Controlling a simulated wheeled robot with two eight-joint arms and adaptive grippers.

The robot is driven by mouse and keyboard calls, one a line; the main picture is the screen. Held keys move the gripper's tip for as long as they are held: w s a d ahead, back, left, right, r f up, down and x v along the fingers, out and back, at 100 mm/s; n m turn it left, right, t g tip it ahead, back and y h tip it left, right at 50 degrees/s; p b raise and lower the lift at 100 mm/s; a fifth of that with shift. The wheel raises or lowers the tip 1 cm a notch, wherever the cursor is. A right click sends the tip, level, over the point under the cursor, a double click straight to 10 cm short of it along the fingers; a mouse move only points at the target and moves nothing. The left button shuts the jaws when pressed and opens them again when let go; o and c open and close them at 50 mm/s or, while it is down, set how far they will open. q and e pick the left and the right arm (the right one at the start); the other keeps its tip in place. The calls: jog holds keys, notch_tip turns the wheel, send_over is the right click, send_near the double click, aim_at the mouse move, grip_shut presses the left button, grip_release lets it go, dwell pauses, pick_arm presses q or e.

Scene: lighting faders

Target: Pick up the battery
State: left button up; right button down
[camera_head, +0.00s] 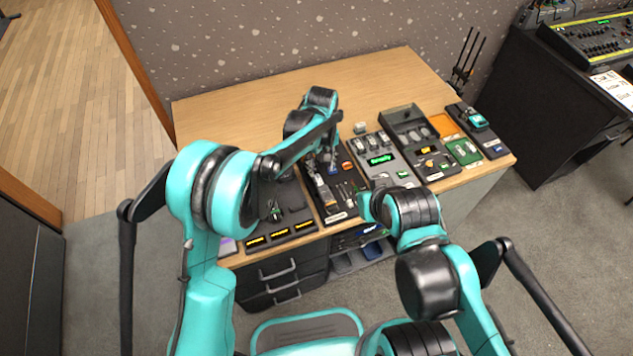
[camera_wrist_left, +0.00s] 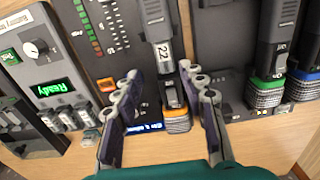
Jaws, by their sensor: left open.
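My left gripper (camera_wrist_left: 160,72) is open, its two fingers on either side of the lower end of a dark handheld transmitter (camera_wrist_left: 157,28) marked 22. Between the fingers, a small light-and-dark piece (camera_wrist_left: 172,94) shows in the transmitter's opening, above an orange ring (camera_wrist_left: 177,120); it may be the battery, but I cannot tell. In the head view the left gripper (camera_head: 328,146) is over the dark tray, partly hidden by its arm. Several small silver-and-black cells (camera_wrist_left: 67,117) stand at the battery tester (camera_wrist_left: 44,67).
More transmitters with green and blue rings (camera_wrist_left: 265,92) lie to the right in the wrist view. The wooden table (camera_head: 230,115) is clear at the back left. Trays with an orange pad (camera_head: 443,125) and a green board (camera_head: 464,151) are at the right.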

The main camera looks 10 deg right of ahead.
aim_at(318, 177)
pick_arm(q)
jog(key=f, duration=0.1)
jog(key=f+b, duration=0.1)
jog(key=f, duration=0.1)
jog(key=f+b, duration=0.1)
jog(key=f, duration=0.1)
jog(key=shift+w+a, duration=0.1)
jog(key=shift+a, duration=0.3)
jog(key=shift+r, duration=0.1)
jog(key=shift+c, duration=0.3)
grip_shut()
